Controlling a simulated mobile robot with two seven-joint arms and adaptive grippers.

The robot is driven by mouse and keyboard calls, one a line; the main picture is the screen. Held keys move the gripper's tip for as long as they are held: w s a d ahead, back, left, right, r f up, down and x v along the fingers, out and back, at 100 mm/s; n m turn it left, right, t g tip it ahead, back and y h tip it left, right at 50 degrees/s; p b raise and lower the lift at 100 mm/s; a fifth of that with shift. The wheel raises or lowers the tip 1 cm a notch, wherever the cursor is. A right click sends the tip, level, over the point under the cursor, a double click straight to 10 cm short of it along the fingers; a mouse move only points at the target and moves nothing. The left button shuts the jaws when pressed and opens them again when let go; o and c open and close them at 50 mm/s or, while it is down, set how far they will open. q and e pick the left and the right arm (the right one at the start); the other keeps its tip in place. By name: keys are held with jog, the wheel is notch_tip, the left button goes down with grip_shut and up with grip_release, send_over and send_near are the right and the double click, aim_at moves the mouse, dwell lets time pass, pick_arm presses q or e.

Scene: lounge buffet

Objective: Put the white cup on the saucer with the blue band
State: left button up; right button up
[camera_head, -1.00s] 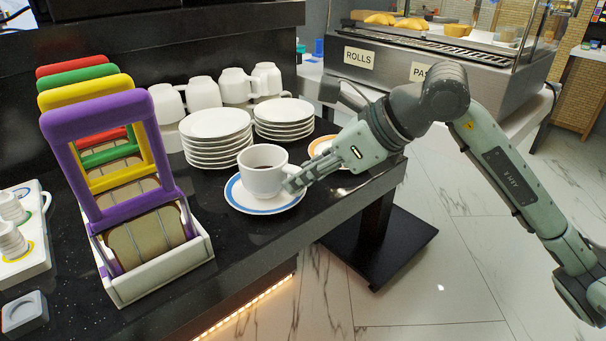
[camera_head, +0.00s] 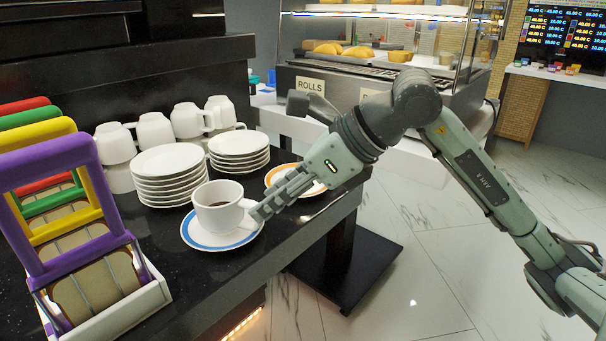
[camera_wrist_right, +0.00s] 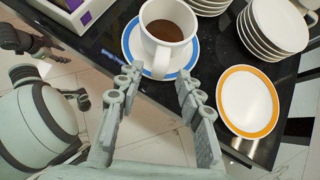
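The white cup (camera_head: 217,208) holds a dark drink and stands upright on the saucer with the blue band (camera_head: 194,236). In the right wrist view, the cup (camera_wrist_right: 151,40) has its handle facing my right gripper, and the saucer (camera_wrist_right: 131,50) shows around it. My right gripper (camera_head: 259,212) is beside the cup on its handle side. In the right wrist view, the gripper's (camera_wrist_right: 157,80) fingers are apart, with the handle's end around the gap between the fingertips. I see no grip on the handle. My left gripper does not show in the head view.
Stacked white saucers (camera_head: 170,180) and white cups (camera_head: 155,131) stand behind. A toast rack with coloured handles (camera_head: 75,235) stands at left. The black counter's front edge is close.

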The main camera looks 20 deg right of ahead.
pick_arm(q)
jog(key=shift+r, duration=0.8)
pick_arm(e)
jog(key=v, duration=0.8)
jog(key=shift+s+r, duration=0.15)
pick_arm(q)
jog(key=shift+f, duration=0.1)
